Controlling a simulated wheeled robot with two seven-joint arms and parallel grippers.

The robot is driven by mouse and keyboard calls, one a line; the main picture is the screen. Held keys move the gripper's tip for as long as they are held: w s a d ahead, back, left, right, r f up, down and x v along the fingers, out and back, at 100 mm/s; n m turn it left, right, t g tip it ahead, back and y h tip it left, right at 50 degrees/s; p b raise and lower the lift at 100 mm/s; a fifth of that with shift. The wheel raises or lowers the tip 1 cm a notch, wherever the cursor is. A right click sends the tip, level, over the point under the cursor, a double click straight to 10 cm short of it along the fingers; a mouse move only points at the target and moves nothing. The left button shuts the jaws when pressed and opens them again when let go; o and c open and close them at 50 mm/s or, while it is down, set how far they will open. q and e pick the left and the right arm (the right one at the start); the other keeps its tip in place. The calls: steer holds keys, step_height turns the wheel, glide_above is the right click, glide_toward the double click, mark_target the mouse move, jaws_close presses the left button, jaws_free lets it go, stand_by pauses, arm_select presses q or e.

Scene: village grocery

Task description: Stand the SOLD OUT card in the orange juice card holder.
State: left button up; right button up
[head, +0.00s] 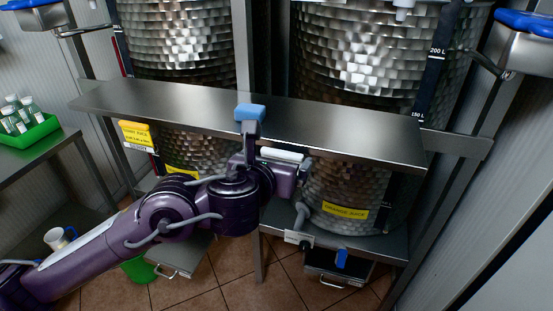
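My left arm reaches in from the left, and its gripper (296,175) is just in front of the steel shelf, left of the right tank. Its fingers are mostly hidden by the wrist, so I cannot tell whether they are open. A pale flat piece (282,155) shows edge-on beside the gripper; I cannot tell whether it is the card or whether it is held. The yellow ORANGE JUICE label (345,211) is on the right tank. A yellow card (137,135) with a white strip is at the left tank; its print is too small to read. I cannot make out the orange juice card holder. My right gripper is not in view.
The steel shelf (360,145) crosses in front of both tanks. A tap (298,238) and drip tray (335,270) are below. A green crate of bottles (38,133) is left. The shelf's right part is bare.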

arm_select(q)
steer(key=shift+s+a+r, duration=0.1)
steer(key=shift+s, duration=0.2)
steer(key=p+v, duration=0.2)
steer(key=v, duration=0.5)
steer(key=shift+p, duration=0.35)
